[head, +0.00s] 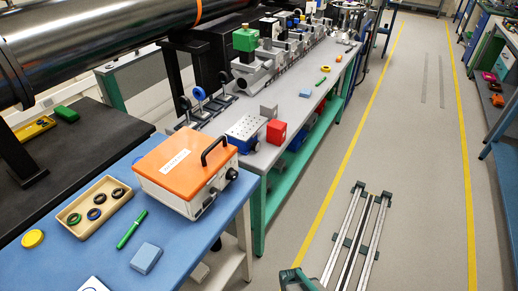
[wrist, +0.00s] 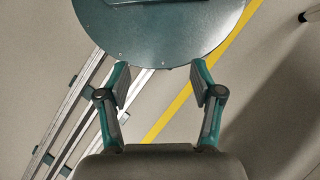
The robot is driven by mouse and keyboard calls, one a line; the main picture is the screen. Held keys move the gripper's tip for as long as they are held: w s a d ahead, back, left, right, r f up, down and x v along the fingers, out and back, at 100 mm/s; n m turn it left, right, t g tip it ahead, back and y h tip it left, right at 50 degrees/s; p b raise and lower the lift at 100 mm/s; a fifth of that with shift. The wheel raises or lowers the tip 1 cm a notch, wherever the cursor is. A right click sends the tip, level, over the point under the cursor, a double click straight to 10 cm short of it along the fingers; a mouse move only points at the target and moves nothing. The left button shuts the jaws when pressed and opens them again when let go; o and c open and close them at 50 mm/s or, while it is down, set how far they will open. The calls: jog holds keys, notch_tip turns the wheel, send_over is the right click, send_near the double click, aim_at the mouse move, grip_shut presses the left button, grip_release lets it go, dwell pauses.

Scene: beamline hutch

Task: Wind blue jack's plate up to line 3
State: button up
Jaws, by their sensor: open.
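The jack is not in the wrist view.
A red block (head: 276,132) stands right beside the plate. An orange-lidded case (head: 184,162) and a tray of rings (head: 95,206) are on the blue table in front.

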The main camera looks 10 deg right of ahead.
jog(key=w+d+f+m+t+b, duration=0.1)
jog(key=w+d+t+b, duration=0.15)
jog(key=w, duration=0.65)
jog(key=n+t+y+b, duration=1.2)
jog(key=n+t+y, duration=0.2)
jog(key=n+t, duration=0.15)
send_near(258, 146)
jog(key=shift+m, duration=0.35)
jog(key=p+x, duration=0.1)
jog(key=x, duration=0.8)
jog(key=shift+s+a, duration=0.15)
